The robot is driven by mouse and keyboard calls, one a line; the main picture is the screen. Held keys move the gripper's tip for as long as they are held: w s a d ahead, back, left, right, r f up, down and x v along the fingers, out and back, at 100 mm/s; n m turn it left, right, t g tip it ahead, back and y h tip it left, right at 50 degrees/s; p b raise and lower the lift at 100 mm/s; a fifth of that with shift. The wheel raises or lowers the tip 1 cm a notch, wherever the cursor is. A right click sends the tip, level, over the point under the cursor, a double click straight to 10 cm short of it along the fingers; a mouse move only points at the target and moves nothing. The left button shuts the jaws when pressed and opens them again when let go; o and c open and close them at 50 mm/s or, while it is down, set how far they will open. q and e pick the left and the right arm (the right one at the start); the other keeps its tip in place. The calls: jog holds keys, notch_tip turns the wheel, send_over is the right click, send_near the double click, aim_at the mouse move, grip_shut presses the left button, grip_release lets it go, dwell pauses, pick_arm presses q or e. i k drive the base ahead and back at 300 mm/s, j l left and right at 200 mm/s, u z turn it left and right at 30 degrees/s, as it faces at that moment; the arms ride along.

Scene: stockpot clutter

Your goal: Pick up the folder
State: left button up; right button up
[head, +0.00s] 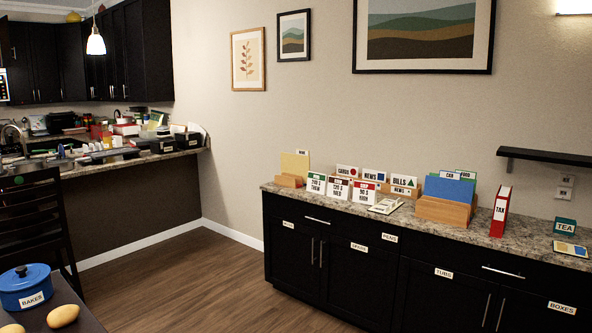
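Several folder-like things stand on the granite-topped sideboard (470,219) at the right. A blue folder (445,189) stands upright in a wooden holder (442,211), with other tabs behind it labelled CAR and FOOD. A plain yellow folder or card (294,164) stands in a smaller wooden holder (288,181) at the left end. A red binder (501,212) labelled TAX stands upright right of the blue folder. I cannot tell which one is meant by the folder. Neither gripper shows in the head view.
Upright cards (338,189) and a flat pad (386,206) stand or lie between the holders. A green TEA box (565,226) is at the right. A dark table with a blue pot (25,281) is at lower left. The wooden floor (190,285) between is clear.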

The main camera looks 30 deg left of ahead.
aim_at(298, 164)
jog(key=i+j+u, duration=0.75)
jog(key=i, duration=0.6)
jog(key=i+u, duration=0.3)
jog(key=i, duration=0.6)
jog(key=i+z, duration=0.3)
jog(key=i+j+z, duration=0.2)
jog(key=i+z, duration=0.15)
jog(key=i+j+z, duration=0.3)
jog(key=i, duration=0.15)
jog(key=i+j+z, duration=0.45)
jog(key=z, duration=0.2)
jog(key=i+j+z, duration=0.15)
jog(key=j+z, duration=0.2)
jog(key=i+j+z, duration=0.15)
jog(key=j+z, duration=0.85)
jog(key=j, duration=0.25)
jog(key=u, duration=2.3)
jog(key=l, duration=0.1)
